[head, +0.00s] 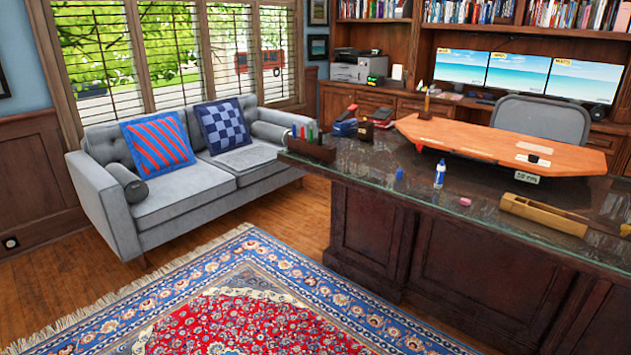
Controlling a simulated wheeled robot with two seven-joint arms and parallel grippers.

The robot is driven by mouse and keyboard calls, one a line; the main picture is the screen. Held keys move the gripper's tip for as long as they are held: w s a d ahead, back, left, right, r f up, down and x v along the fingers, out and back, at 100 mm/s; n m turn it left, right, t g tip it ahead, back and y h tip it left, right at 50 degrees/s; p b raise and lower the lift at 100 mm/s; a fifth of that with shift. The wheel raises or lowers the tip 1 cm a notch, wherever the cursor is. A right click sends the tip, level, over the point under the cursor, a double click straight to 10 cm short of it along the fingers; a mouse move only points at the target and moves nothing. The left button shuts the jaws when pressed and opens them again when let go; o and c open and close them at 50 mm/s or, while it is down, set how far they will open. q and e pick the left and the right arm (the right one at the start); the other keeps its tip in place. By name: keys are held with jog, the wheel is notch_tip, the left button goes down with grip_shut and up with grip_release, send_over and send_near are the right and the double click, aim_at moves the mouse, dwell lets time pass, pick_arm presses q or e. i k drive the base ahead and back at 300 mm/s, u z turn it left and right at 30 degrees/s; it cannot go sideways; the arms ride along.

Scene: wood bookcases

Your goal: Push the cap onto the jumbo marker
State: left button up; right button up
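A grey sofa (165,203) stands left. The patterned rug (250,320) before the desk is clear.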

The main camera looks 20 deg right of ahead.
aim_at(440, 167)
jog(key=u, duration=0.1)
jog(key=i, duration=2.15)
jog(key=z, duration=1.55)
jog(key=i, duration=1)
jog(key=z, duration=1.05)
